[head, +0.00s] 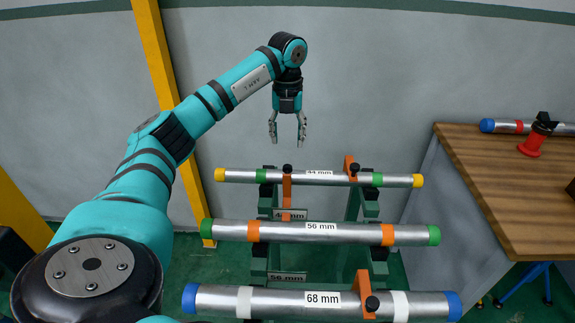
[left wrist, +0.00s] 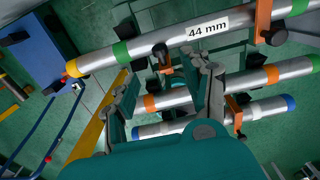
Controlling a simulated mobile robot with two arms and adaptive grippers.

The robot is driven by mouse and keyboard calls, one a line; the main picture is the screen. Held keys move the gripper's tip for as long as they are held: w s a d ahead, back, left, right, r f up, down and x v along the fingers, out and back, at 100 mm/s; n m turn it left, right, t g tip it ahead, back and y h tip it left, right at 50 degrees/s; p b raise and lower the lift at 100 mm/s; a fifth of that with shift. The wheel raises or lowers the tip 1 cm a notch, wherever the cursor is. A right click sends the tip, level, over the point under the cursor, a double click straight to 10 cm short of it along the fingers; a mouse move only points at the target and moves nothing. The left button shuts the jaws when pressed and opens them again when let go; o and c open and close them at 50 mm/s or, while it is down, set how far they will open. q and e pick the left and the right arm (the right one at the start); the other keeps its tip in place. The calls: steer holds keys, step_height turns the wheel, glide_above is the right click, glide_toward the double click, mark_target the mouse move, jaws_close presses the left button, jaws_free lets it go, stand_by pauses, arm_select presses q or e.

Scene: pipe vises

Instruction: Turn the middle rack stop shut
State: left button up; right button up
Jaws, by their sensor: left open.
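Three steel pipes lie on a green rack (head: 352,205): the 44 mm pipe (head: 335,177) at the back, the 56 mm pipe (head: 340,232) in the middle, the 68 mm pipe (head: 270,301) in front. A black-knobbed orange stop (head: 287,188) stands upright between the back and middle pipes, not across the 56 mm pipe; I take it for the middle stop. Its knob (left wrist: 160,51) shows in the left wrist view. Orange stops cross the back pipe (head: 349,163) and front pipe (head: 363,287). My left gripper (head: 287,140) is open and empty, above the upright stop.
A wooden-topped bench (head: 510,190) stands at the right with a red vise (head: 532,145) and another pipe (head: 505,126). A yellow post (head: 155,50) rises behind my left arm. The air around the left gripper is clear.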

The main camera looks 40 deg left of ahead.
mark_target(287, 165)
arm_select(q)
step_height(287, 165, down, 10)
steer(key=shift+p, duration=0.4)
jaws_close()
stand_by(0.3)
